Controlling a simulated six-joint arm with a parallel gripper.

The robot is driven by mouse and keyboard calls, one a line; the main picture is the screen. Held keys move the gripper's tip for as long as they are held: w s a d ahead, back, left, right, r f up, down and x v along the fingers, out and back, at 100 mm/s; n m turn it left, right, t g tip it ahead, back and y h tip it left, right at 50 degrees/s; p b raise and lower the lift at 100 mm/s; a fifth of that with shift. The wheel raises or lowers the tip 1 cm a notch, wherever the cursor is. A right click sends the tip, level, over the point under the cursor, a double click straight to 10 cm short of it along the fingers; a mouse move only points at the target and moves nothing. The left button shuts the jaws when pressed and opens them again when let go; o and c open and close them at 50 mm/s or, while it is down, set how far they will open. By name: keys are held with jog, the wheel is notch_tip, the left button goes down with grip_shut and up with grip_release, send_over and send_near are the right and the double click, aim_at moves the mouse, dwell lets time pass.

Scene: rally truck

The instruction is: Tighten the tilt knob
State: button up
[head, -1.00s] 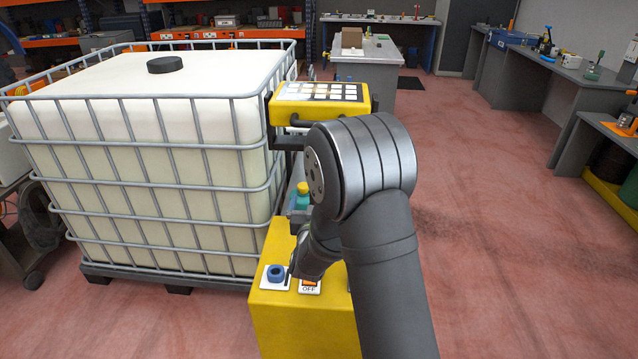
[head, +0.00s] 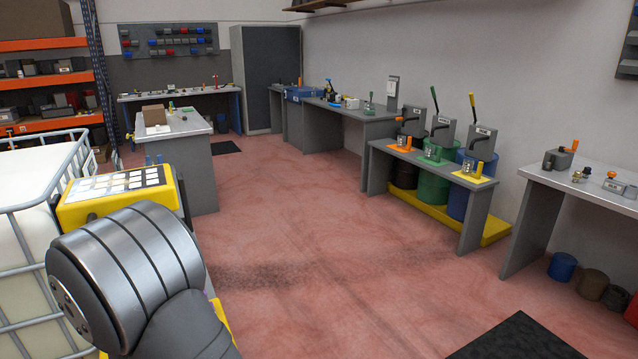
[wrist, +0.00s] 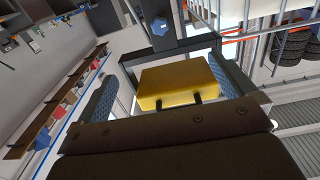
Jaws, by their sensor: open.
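I cannot pick out the tilt knob for certain in either view. In the wrist view a small blue hexagonal piece (wrist: 160,27) sits on a dark upright part near the top; I cannot tell whether it is the tilt knob. My gripper (wrist: 160,68) is open there, its two blue textured pads wide apart. A yellow box-shaped part (wrist: 180,86) shows between the pads, and no contact with it is visible. In the head view my gripper is hidden, and only my arm's thick joint shows at lower left.
In the head view a yellow key panel (head: 115,190) stands beside the caged white tank (head: 25,205) at the left. A long workbench (head: 345,110), a bench with lever presses (head: 440,180) and another bench (head: 585,190) line the right wall. The middle floor (head: 330,240) is clear.

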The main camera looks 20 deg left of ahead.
jog(key=shift+w+a, duration=0.1)
jog(key=shift+w, duration=0.05)
jog(key=c, duration=0.4)
jog(key=shift+w+a+f+m, duration=0.1)
jog(key=shift+w+a+m, duration=0.5)
jog(key=shift+m, duration=0.3)
jog(key=c, duration=0.4)
jog(key=x, duration=1.7)
jog(key=shift+w+a+f, duration=0.1)
jog(key=shift+w+a, duration=0.15)
jog(key=shift+m, duration=0.3)
jog(key=c, duration=1)
